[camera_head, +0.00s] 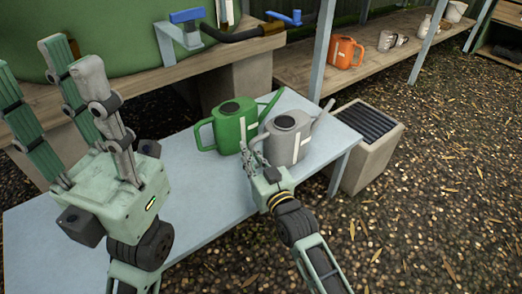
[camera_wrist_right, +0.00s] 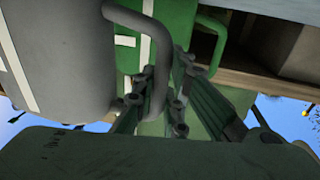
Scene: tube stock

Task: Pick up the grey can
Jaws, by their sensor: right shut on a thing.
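The grey can (camera_head: 287,138) is an upright watering can with a white stripe, at the right end of the pale blue table (camera_head: 215,190). In the right wrist view its grey body (camera_wrist_right: 60,65) fills the left side and its handle (camera_wrist_right: 152,45) curves down between my fingers. My right gripper (camera_head: 256,163) is shut on that handle; its fingers also show in the right wrist view (camera_wrist_right: 167,75). The fingers partly hide the handle. I cannot tell whether the can's base touches the table. My left gripper (camera_head: 60,75) is raised at the left, fingers spread, empty.
A green watering can (camera_head: 230,128) stands close beside the grey one, on its left. A big green tank (camera_head: 130,30) with blue-handled taps is behind. A box with a dark slatted top (camera_head: 368,122) stands right of the table. An orange can (camera_head: 345,53) is on the back shelf.

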